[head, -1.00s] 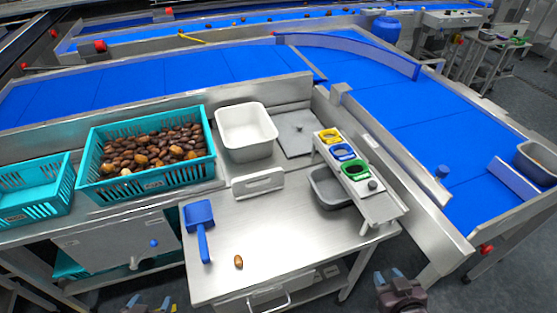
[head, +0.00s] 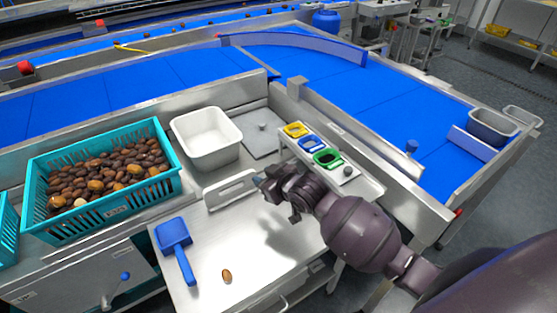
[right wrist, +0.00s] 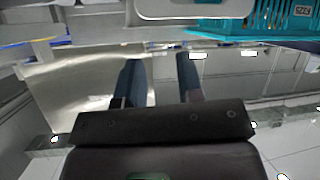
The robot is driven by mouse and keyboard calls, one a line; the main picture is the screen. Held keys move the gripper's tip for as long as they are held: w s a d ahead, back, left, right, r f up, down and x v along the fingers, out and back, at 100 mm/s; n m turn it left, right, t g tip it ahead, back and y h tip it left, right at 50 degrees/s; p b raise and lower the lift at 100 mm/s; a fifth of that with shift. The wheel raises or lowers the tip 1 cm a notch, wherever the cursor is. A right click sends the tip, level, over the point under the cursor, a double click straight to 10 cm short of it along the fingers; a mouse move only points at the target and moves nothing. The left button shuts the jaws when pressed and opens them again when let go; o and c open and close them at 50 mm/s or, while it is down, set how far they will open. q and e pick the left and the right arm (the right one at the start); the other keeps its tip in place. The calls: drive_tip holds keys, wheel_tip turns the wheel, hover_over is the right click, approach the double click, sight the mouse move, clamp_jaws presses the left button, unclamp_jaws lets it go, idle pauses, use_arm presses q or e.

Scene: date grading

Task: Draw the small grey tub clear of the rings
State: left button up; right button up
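The yellow ring (head: 295,130), blue ring (head: 311,143) and green ring (head: 327,158) sit in a row on a raised steel stand. The small grey tub is hidden in the head view behind my right gripper and arm, which cover the space under the rings. My right gripper (head: 275,198) hangs over the steel table, just in front and left of the ring stand. In the right wrist view its two fingers (right wrist: 158,65) are apart with nothing between them. My left gripper is out of view.
A white tub (head: 207,140) and a teal crate (head: 105,215) of dates stand to the left. A blue scoop (head: 174,235) and one date (head: 227,276) lie on the table (head: 205,285). A steel upright plate (head: 230,188) stands left of my gripper.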

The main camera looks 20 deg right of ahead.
drive_tip(key=w+d+r+g+h+b, duration=0.1)
drive_tip(key=w+d+g+h+b, duration=0.1)
drive_tip(key=w+g, duration=0.5)
drive_tip(key=d+m+g+h, duration=0.1)
drive_tip(key=s+d+m+g+h, duration=0.1)
drive_tip(key=d+g, duration=0.1)
drive_tip(key=s+d+m+g+h, duration=0.1)
drive_tip(key=d+g, duration=0.1)
drive_tip(key=shift+s+d+f+b, duration=0.2)
drive_tip(key=shift+d+f+b, duration=0.05)
drive_tip(key=shift+f+b, duration=0.15)
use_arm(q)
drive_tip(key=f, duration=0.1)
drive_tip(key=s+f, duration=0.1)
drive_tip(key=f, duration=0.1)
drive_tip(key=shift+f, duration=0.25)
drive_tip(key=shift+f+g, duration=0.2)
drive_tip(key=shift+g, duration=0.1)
use_arm(e)
drive_tip(key=shift+f, duration=0.1)
